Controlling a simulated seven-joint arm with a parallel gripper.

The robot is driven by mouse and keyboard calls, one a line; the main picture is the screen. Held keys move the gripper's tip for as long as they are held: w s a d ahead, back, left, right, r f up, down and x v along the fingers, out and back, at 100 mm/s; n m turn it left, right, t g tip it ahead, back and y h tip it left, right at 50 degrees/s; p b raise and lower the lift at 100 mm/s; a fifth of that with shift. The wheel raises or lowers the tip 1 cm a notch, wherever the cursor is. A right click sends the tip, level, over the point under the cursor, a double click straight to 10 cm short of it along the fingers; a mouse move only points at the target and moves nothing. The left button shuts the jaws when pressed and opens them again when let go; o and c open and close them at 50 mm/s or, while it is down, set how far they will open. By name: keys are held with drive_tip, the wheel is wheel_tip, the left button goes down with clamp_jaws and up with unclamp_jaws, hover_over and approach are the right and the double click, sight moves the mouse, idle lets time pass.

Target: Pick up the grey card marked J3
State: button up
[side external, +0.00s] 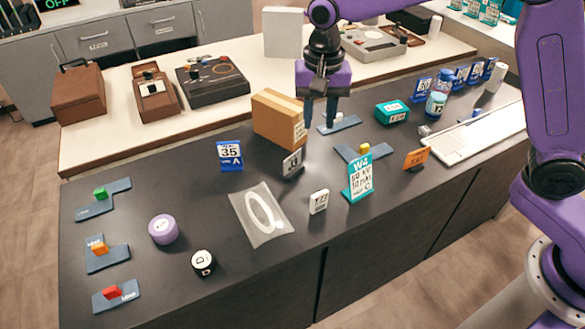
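A small grey card (292,163) stands upright in a dark holder on the dark counter, just in front of the cardboard box. Its marking is too small to read for certain, so I cannot confirm J3. My gripper (320,118) points down behind and to the right of this card, beside the box. Its two fingers are apart, and I see nothing held between them. A blue-grey base with a small pale block (340,124) lies close to the fingertips; I cannot tell whether they touch it.
The cardboard box (279,120) stands left of my gripper. Near the grey card are a blue-white sign (230,155), a clear sleeve (262,215), a white block (318,201), a teal sign (359,178) and an orange card (416,158).

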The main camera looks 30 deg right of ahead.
drive_tip(key=w+f+m, duration=0.5)
drive_tip(key=w+m, duration=0.3)
drive_tip(key=w, duration=0.2)
approach(293, 155)
drive_tip(key=shift+m, duration=0.3)
drive_tip(key=f, duration=0.7)
drive_tip(key=shift+a, duration=0.35)
drive_tip(key=shift+w+d+f, duration=0.1)
drive_tip(key=shift+d+f, duration=0.05)
drive_tip(key=shift+f, duration=1.15)
drive_tip(key=shift+w+d+f, duration=0.1)
drive_tip(key=shift+f, duration=1.25)
clamp_jaws()
